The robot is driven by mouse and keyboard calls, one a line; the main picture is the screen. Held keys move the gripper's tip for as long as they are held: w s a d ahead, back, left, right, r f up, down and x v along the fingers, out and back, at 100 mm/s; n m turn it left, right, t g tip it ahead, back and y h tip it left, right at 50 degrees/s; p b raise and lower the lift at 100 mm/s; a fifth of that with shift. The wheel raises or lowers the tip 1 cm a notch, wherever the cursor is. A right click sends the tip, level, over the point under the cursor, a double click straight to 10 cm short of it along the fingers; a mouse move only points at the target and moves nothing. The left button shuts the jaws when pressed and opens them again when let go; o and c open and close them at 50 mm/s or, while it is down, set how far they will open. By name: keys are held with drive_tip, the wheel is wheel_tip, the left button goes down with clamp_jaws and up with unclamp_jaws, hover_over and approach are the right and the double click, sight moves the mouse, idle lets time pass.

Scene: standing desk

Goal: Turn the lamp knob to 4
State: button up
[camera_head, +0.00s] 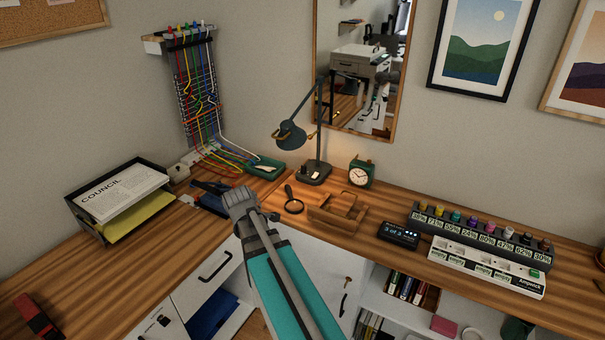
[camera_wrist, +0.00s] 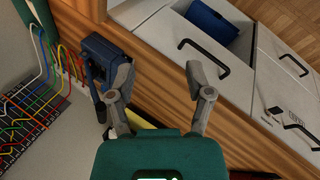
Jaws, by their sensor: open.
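The dark desk lamp (camera_head: 318,125) stands at the back of the desk in the head view, its shade (camera_head: 290,135) tilted down to the left. A small pale part (camera_head: 315,175) shows on its base; I cannot tell whether this is the knob, and no numbers are readable. My gripper (camera_head: 240,200) is left of and nearer than the lamp base, apart from it; its fingertips are hard to make out there. In the wrist view my gripper (camera_wrist: 158,72) is open and empty, with a dark blue object (camera_wrist: 102,62) beside the left finger. The lamp is not in the wrist view.
A magnifying glass (camera_head: 293,205), a wooden holder (camera_head: 338,212) and a green clock (camera_head: 361,173) stand near the lamp. Coloured cables and a green box (camera_head: 265,166) lie left of it. A paper tray (camera_head: 118,200) is at left. An open drawer (camera_wrist: 228,35) lies below the desk edge.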

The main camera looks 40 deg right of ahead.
sight(304, 168)
drive_tip(key=w+d+n+t+h+b, duration=0.1)
drive_tip(key=w+d+n, duration=0.1)
drive_tip(key=d, duration=0.2)
drive_tip(key=w+d+n+t+h+b, duration=0.1)
drive_tip(key=w+d+n, duration=0.1)
drive_tip(key=d, duration=0.3)
drive_tip(key=w+d+n+h+b, duration=0.1)
drive_tip(key=w+d+n, duration=0.1)
drive_tip(key=d+n, duration=0.2)
drive_tip(key=shift+w+d+t+b, duration=0.15)
drive_tip(key=shift+d+t+b, duration=0.25)
drive_tip(key=shift+d, duration=0.25)
drive_tip(key=w+d+r+n+t+h+b, duration=0.2)
drive_tip(key=d+n+h+b, duration=0.1)
drive_tip(key=d+n, duration=0.6)
drive_tip(key=shift+w+d+n+t, duration=0.2)
drive_tip(key=shift+d+n+t, duration=0.2)
drive_tip(key=shift+d, duration=1.7)
drive_tip(key=shift+f, duration=0.1)
drive_tip(key=b+x, duration=0.5)
drive_tip(key=x, duration=0.8)
drive_tip(key=shift+w+d+f, duration=0.2)
drive_tip(key=shift+d+f, duration=0.05)
